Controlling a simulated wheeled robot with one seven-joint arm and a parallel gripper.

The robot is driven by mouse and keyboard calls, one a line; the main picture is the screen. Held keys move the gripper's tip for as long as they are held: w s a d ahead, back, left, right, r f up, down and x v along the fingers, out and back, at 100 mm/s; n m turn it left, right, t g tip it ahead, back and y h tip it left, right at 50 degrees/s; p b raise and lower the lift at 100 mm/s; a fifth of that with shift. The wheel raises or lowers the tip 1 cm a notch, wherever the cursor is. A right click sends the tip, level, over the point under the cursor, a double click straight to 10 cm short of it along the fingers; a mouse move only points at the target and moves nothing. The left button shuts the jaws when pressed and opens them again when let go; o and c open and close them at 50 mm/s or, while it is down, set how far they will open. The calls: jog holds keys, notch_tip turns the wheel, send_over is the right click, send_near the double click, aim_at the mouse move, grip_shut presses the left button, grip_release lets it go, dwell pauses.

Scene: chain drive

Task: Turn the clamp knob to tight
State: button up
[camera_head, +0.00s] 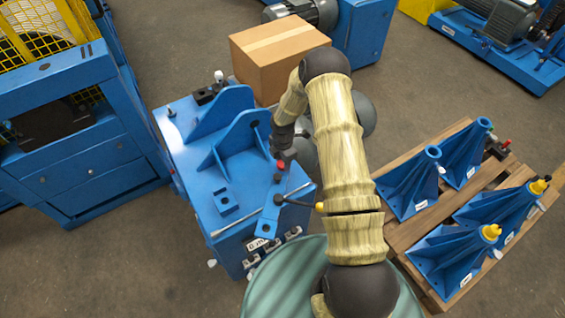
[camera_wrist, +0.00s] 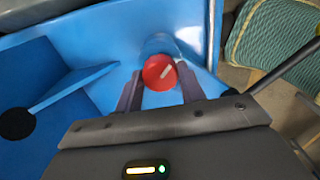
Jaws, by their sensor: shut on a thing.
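In the head view a small red spot (camera_head: 281,165), apparently the knob, shows just below my dark wrist. The fingertips are hard to make out there. I cannot read any tight marking.
The blue machine top (camera_head: 200,180) carries upright blue brackets (camera_head: 245,145) and a long rod with a yellow end (camera_head: 320,207). A cardboard box (camera_head: 275,60) stands behind. A wooden pallet (camera_head: 400,235) with several blue stands lies to the right.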

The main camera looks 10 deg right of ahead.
jog(key=m+b, duration=0.1)
jog(key=m, duration=0.2)
jog(key=shift+m, duration=0.3)
jog(key=m+b, duration=0.1)
jog(key=m, duration=0.2)
jog(key=shift+m, duration=0.3)
jog(key=m+b, duration=0.1)
jog(key=m, duration=0.2)
jog(key=shift+m, duration=0.4)
jog(key=m+b, duration=0.1)
jog(key=m, duration=0.2)
jog(key=shift+m, duration=0.3)
jog(key=m+b, duration=0.1)
jog(key=m, duration=0.5)
jog(key=shift+a, duration=0.1)
jog(key=m, duration=0.6)
jog(key=shift+m, duration=0.4)
jog(key=o, duration=1)
jog(key=shift+c, duration=0.2)
jog(key=shift+r+b, duration=0.15)
jog(key=shift+b, duration=0.15)
